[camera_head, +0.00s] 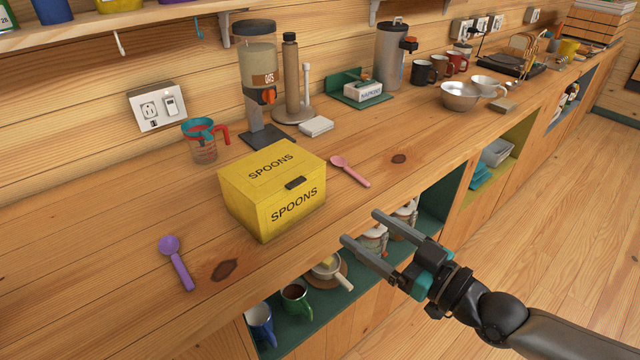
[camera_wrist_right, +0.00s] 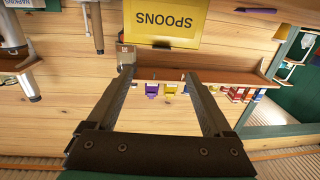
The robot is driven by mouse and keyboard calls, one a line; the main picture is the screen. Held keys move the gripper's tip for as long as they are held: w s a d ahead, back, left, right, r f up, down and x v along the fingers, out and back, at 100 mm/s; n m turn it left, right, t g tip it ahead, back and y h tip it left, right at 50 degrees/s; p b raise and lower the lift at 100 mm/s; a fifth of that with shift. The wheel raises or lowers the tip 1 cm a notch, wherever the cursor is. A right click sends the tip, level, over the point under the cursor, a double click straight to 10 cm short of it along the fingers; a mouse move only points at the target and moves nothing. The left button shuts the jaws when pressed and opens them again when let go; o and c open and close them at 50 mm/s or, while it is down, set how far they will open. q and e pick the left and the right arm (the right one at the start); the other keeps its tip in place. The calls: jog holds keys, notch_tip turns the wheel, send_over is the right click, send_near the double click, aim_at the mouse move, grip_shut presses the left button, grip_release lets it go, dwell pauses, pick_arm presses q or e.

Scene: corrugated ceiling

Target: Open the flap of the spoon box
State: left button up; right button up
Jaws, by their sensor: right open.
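The yellow spoon box (camera_head: 240,192) stands on the wooden counter, with "SPOONS" on its top and front. Its flap appears shut, with a dark handle (camera_head: 295,183) near the front's upper edge. The box also shows at the top of the right wrist view (camera_wrist_right: 165,20), with its lettering upside down. My right gripper (camera_head: 359,226) is open and empty, in front of the counter edge, to the right of the box and apart from it. Its two spread fingers also show in the wrist view (camera_wrist_right: 158,73). My left gripper is not in view.
A purple spoon (camera_head: 176,262) lies left of the box and a pink spoon (camera_head: 350,172) right of it. A measuring cup (camera_head: 203,142) and an oats dispenser (camera_head: 258,85) stand behind.

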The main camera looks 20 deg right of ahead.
aim_at(299, 184)
jog(key=shift+a+x, duration=0.1)
jog(key=shift+x, duration=3.75)
jog(key=shift+a+x, duration=0.15)
jog(key=shift+x, duration=3.65)
jog(key=shift+s+r, duration=0.1)
jog(key=shift+c, duration=0.2)
grip_shut()
